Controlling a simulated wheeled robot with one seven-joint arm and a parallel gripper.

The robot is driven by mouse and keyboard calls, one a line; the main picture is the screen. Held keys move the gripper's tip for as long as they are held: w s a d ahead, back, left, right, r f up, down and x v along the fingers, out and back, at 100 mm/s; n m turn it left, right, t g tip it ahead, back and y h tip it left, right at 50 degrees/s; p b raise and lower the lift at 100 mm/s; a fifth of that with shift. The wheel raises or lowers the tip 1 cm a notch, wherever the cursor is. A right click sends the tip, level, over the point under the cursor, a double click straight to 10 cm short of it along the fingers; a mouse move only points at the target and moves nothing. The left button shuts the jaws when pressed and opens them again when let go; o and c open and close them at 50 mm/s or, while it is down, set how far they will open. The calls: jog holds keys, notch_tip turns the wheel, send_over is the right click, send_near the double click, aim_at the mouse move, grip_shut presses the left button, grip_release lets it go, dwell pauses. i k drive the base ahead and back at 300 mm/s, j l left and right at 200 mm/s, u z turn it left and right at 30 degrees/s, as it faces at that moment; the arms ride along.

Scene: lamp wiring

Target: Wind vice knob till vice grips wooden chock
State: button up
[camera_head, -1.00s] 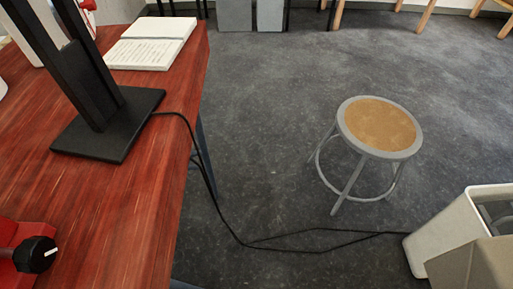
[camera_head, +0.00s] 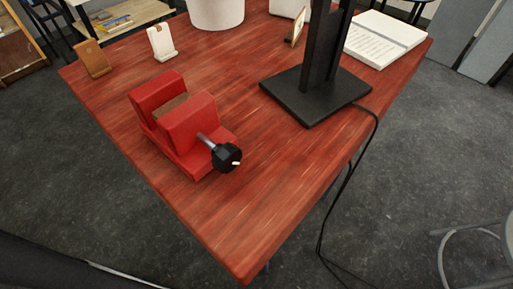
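A red vice (camera_head: 190,127) stands on the near left part of the reddish wooden table (camera_head: 245,225). Its black knob (camera_head: 226,157), with a white mark, sits on a grey screw at the vice's right front end. The brown wooden chock (camera_head: 173,104) is between the two red jaws. Only its top shows, and I cannot tell whether both jaws touch it. My gripper is not in view.
A black lamp stand (camera_head: 313,90) with a cable over the table edge stands behind and right of the vice. An open book (camera_head: 384,38), a white pot (camera_head: 215,12) and two small phone stands (camera_head: 162,42) (camera_head: 92,58) are farther back. The table front is clear.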

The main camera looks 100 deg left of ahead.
aim_at(226, 157)
jog(key=k+l+u, duration=0.75)
jog(key=u, duration=0.15)
